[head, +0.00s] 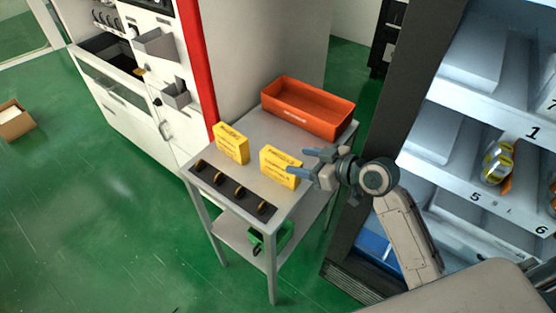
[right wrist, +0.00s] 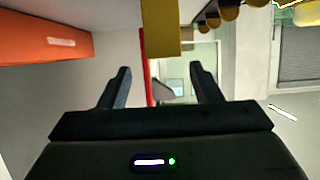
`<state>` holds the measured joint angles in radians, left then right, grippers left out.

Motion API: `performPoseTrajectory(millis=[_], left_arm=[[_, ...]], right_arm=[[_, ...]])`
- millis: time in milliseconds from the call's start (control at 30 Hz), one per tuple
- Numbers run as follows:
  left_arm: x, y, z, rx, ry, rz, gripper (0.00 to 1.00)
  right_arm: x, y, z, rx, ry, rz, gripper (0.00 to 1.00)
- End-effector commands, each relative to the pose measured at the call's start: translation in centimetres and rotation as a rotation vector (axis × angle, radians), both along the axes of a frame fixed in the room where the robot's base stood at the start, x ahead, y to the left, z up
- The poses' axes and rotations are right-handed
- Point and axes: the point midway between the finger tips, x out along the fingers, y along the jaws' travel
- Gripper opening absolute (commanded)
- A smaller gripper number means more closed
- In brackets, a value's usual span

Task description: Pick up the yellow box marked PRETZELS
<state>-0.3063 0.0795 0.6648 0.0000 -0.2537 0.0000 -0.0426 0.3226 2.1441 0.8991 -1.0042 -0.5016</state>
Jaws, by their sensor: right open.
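Two yellow boxes stand upright on a small grey table. The left yellow box (head: 231,143) is farther from my gripper, and the right yellow box (head: 280,167) is closer to it. Their print is too small to read, so I cannot tell which is marked PRETZELS. My right gripper (head: 299,162) is open and empty, just right of the right box, with its fingers pointing left toward it. In the right wrist view a yellow box (right wrist: 160,27) shows at the top, beyond the gap between the open fingers (right wrist: 158,70). My left gripper is not in view.
An orange bin (head: 307,108) sits at the table's back; it also shows in the right wrist view (right wrist: 45,40). A dark strip with several round brown items (head: 233,189) lines the front edge. A shelved vending cabinet (head: 470,135) stands close on the right.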

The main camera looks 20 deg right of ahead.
Motion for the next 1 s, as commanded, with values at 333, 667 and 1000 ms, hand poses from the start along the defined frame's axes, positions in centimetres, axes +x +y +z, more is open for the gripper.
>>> performPoseTrajectory(millis=[333,667,1000], left_arm=[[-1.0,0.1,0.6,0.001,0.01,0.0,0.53],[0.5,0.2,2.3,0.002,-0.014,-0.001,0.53],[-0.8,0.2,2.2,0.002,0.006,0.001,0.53]], right_arm=[[1.6,1.3,-0.7,0.003,0.0,-0.001,0.58],[3.9,3.7,-1.7,0.006,0.002,-0.001,0.58],[5.2,4.7,-2.8,0.0,0.0,0.0,0.58]])
